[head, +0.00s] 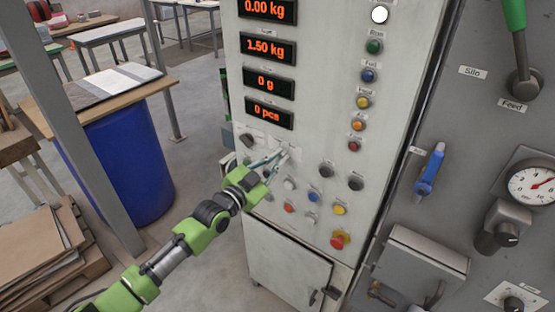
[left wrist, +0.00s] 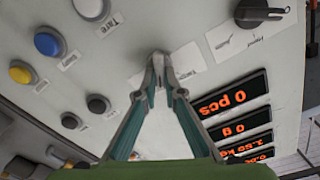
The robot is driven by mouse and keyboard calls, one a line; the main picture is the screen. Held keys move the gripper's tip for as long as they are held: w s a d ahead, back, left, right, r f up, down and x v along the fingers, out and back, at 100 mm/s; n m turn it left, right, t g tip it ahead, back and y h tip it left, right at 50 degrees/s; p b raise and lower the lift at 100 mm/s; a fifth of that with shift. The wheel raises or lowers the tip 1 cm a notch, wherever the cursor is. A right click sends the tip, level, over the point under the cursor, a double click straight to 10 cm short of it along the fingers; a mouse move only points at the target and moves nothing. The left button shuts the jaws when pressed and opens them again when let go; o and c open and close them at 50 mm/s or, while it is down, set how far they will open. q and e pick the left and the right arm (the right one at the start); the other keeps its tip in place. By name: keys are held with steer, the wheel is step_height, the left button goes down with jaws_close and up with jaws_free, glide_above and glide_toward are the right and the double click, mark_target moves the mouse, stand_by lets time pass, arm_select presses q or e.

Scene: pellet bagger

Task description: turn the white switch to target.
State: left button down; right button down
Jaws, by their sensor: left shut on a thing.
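My left gripper (head: 282,156) reaches the light grey control panel (head: 325,110) from the lower left. In the left wrist view its two fingers (left wrist: 158,62) come together at the panel face, shut on the white switch. The switch is almost wholly hidden between the fingertips, so I cannot tell its angle. A white label plate (left wrist: 188,62) with the word "Target" lies beside the fingertips. My right gripper is in neither view.
A black selector knob (left wrist: 258,13) sits near the held switch. Several buttons (head: 340,209) lie below and right, and red-digit displays (head: 268,50) above. A grey machine wall with a blue handle (head: 430,170) stands at right. A blue drum (head: 128,165) stands left.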

arm_select(q)
steer(key=n+b, duration=0.1)
steer(key=n, duration=0.1)
steer(key=shift+f+n, duration=0.1)
steer(key=shift+n, duration=0.2)
steer(key=n+b, duration=0.1)
steer(key=n, duration=0.2)
steer(key=n+b, duration=0.1)
steer(key=n, duration=0.2)
steer(key=n+b, duration=0.1)
steer(key=n, duration=0.1)
steer(key=shift+w+a+n+b, duration=0.3)
steer(key=shift+a+n, duration=0.1)
steer(key=c, duration=2.1)
jaws_free()
steer(key=shift+c, duration=0.2)
